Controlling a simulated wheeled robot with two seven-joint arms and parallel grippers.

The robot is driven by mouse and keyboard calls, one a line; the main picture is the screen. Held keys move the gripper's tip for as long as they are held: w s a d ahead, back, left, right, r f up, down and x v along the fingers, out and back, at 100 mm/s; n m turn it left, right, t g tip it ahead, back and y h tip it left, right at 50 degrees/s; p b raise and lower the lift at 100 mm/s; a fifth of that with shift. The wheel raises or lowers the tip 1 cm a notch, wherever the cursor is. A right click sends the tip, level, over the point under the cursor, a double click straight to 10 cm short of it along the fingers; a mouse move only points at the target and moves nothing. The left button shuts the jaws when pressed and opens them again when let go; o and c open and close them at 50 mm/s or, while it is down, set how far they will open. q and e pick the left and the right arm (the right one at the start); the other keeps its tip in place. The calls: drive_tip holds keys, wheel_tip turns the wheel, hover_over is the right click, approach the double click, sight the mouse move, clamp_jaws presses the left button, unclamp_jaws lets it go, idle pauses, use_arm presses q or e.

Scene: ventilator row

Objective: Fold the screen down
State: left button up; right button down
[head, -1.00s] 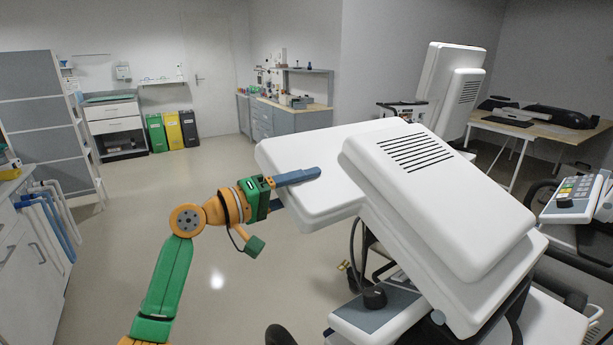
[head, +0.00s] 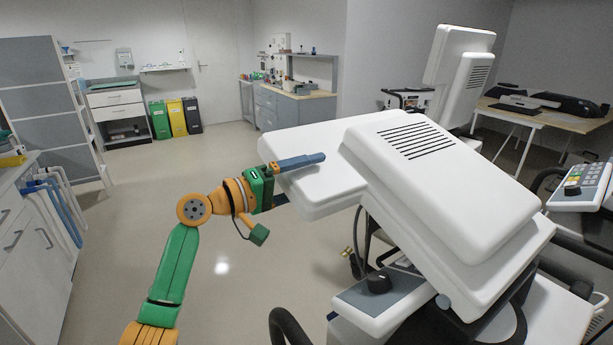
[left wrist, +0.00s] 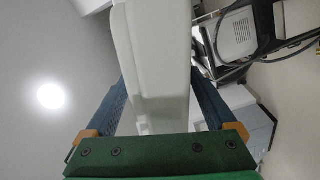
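The near ventilator's white screen panel (head: 312,185) juts out to the left of a white vented housing (head: 425,143) in the head view. It is tilted, with its broad face up. My left gripper (head: 300,162) is at the panel's left part, with one blue finger lying across the upper face. In the head view the lower finger is mostly hidden under the panel. My right gripper is not in view.
A control unit with a black knob (head: 378,283) sits below the screen. A second ventilator (head: 458,70) stands behind, beside a wooden desk (head: 545,118). A cabinet with hoses (head: 35,235) is at the left. The floor (head: 120,240) between is clear.

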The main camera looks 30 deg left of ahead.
sight(284, 183)
use_arm(q)
drive_tip(key=shift+s+a+f, duration=0.1)
drive_tip(key=shift+s+a, duration=0.1)
drive_tip(key=b+v, duration=0.3)
drive_tip(key=v, duration=0.3)
drive_tip(key=shift+s+b, duration=0.1)
drive_tip(key=shift+b, duration=0.2)
drive_tip(key=shift+s+a, duration=0.15)
drive_tip(key=shift+s, duration=0.05)
